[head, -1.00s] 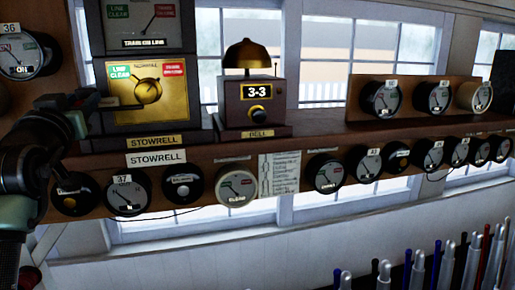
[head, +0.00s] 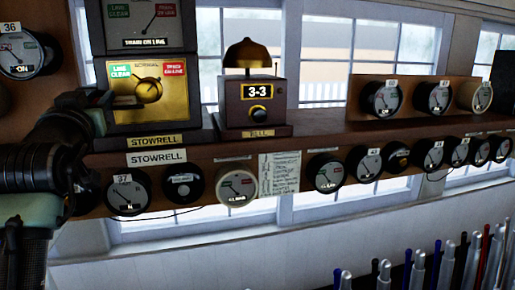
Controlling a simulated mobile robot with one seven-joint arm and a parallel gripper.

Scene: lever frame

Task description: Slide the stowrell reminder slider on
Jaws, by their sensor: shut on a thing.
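A dark, thin horizontal bar, which looks like the Stowrell reminder slider (head: 125,101), lies across the left part of the face just below the knob. My gripper (head: 104,103) is at the left edge of the face, shut on the outer end of this bar. The fingertips are small and dark, and the grip itself is largely hidden.
A bell unit (head: 252,108) marked 3-3 stands right of the instrument on the wooden shelf (head: 310,136). Round dials line the shelf front, including dial 37 (head: 125,190). Levers (head: 420,268) stand at the lower right. My arm covers the lower left.

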